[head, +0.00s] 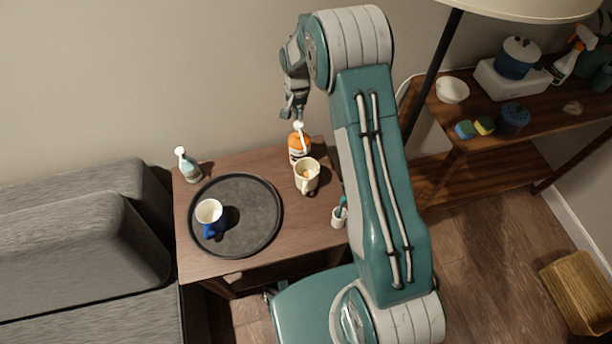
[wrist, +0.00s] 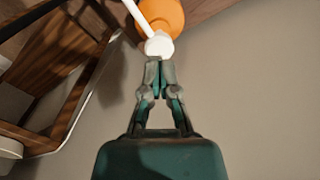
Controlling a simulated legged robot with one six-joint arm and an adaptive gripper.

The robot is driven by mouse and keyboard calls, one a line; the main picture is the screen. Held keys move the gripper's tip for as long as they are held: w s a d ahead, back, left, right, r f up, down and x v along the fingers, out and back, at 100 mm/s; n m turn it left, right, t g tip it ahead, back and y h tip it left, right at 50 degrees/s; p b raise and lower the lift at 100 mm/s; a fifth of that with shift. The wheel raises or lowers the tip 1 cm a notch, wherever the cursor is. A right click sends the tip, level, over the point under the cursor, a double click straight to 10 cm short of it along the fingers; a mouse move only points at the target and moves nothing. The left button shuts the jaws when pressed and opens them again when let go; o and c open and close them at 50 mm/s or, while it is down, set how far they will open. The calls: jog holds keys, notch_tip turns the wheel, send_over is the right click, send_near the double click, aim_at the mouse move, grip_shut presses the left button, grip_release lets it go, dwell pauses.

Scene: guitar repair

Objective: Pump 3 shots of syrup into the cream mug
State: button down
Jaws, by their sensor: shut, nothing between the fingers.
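The orange syrup bottle (head: 298,148) with a white pump top (head: 299,127) stands at the back right of the small wooden table. The cream mug (head: 307,177) stands just in front of it, with something orange-brown visible inside. My gripper (head: 289,113) is shut and empty, pointing down just above the pump top. In the wrist view my gripper (wrist: 160,62) has its fingertips together at the white pump head (wrist: 159,45), with the orange bottle (wrist: 162,15) beyond. I cannot tell whether the fingertips touch the pump.
A dark round tray (head: 255,235) on the table (head: 200,268) holds a blue and white mug (head: 209,213). A second pump bottle (head: 188,166) stands at the back left. A white cup with a teal item (head: 339,216) is at the right edge. A shelf (head: 455,125) stands right.

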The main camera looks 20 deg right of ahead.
aim_at(298, 124)
jog(key=shift+f, duration=1.9)
jog(key=shift+r, duration=1.95)
jog(key=shift+f, duration=0.1)
jog(key=shift+f, duration=1.85)
jog(key=shift+r, duration=1.95)
